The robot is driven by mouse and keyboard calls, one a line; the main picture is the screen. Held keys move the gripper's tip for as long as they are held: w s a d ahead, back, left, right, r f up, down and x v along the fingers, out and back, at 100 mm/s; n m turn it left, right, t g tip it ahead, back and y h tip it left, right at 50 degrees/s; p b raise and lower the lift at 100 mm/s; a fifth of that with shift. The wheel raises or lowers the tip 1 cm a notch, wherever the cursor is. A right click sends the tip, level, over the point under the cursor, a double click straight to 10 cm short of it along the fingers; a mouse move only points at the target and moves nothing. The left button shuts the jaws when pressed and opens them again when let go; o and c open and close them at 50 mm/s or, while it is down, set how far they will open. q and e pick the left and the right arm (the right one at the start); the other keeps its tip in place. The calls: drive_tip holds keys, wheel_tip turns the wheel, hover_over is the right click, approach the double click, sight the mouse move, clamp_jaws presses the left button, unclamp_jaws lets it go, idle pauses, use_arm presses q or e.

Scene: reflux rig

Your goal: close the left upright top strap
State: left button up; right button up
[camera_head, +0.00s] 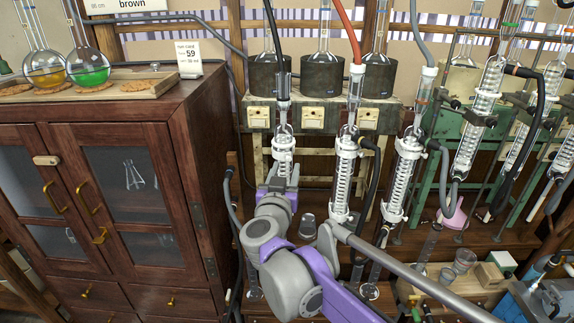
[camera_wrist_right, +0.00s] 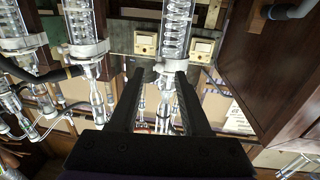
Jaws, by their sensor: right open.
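The left upright (camera_head: 283,155), a glass condenser with a coil, stands in front of the rig at the left of its row. It also shows in the wrist view (camera_wrist_right: 173,30), upside down. A whitish band, seemingly its top strap (camera_wrist_right: 169,69), crosses the glass there; I cannot tell whether it is open or closed. My right gripper (camera_wrist_right: 160,80) is open, its two dark fingers pointing at the band, one tip to each side of the glass. I see no clear contact. In the head view my right wrist hides the condenser's lower part. My left gripper is out of view.
Two more upright condensers (camera_head: 345,175) (camera_head: 404,170) stand close to the right, with hoses. Tilted condensers (camera_head: 480,110) fill the right side. A wooden cabinet (camera_head: 185,150) stands close on the left. Flasks in dark heaters (camera_head: 320,80) stand behind.

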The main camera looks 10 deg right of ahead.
sight(289, 160)
drive_tip(key=shift+x, duration=1.55)
drive_tip(key=shift+s, duration=0.1)
drive_tip(key=shift+c, duration=0.3)
clamp_jaws()
